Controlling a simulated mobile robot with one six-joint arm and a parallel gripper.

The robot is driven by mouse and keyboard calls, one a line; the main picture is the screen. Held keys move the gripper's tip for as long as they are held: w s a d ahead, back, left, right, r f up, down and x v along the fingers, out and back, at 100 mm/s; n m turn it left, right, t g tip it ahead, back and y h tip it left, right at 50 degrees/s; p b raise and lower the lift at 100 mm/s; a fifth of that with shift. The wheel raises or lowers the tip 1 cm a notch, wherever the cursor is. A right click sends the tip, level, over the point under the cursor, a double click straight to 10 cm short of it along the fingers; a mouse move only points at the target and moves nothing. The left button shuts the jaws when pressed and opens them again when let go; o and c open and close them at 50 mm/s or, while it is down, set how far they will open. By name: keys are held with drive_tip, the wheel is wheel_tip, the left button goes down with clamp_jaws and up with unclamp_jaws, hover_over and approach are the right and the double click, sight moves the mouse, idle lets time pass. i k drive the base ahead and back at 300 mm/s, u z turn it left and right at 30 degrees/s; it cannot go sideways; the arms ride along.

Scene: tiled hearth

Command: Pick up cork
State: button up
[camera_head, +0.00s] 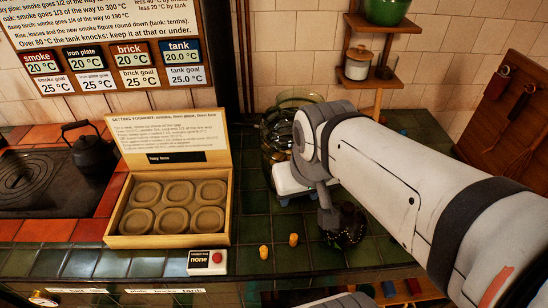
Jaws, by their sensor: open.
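Two small yellow-orange pieces that look like corks stand on the dark green tiles: one cork (263,251) at the left, the other cork (293,239) a little right and farther back. My gripper (345,228) is dark and hangs at the end of my white arm, right of both corks and apart from them. It is open. Its fingers are hard to make out against the dark tiles, and I see nothing held in it.
A wooden box (112,226) with several round clay-coloured pieces stands at the left, lid up. Behind my gripper are a white device (290,180) and glass vessels (277,140). A black kettle (91,150) stands on the stove.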

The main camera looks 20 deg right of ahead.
sight(264, 250)
drive_tip(key=u, duration=0.4)
drive_tip(key=k, duration=1.3)
drive_tip(key=u, duration=0.65)
drive_tip(key=i, duration=0.55)
drive_tip(key=u, duration=0.2)
